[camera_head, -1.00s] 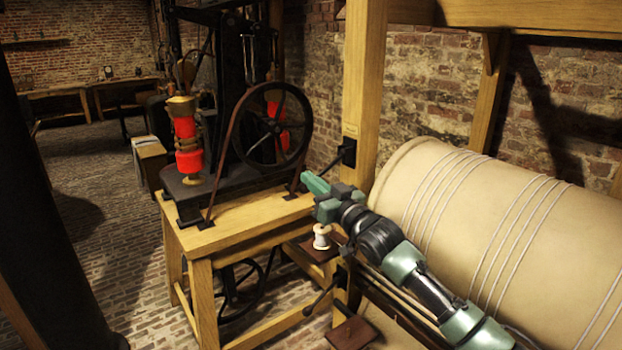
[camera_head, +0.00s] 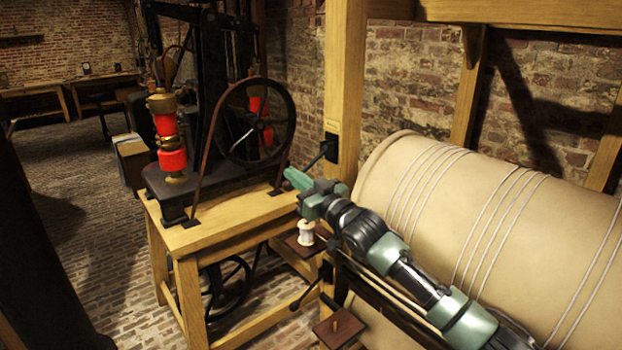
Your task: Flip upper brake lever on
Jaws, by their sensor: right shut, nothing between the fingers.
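A black lever (camera_head: 319,156) sticks out down and to the left from a small dark box on the wooden post (camera_head: 345,90); it looks like the upper lever. Its inner end is partly lost against the dark box. A second dark lever (camera_head: 308,295) slants down below, near the table's right legs. My right gripper (camera_head: 297,181), green and shut with nothing in it, points left just below the upper lever's free end. I cannot tell whether they touch. My left gripper is not in view.
A wooden table (camera_head: 235,221) carries a black machine with a flywheel (camera_head: 256,121) left of my gripper. A white spool (camera_head: 306,233) stands below it on a small brown board. A large tan drum (camera_head: 490,215) lies to the right. Brick floor is free at left.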

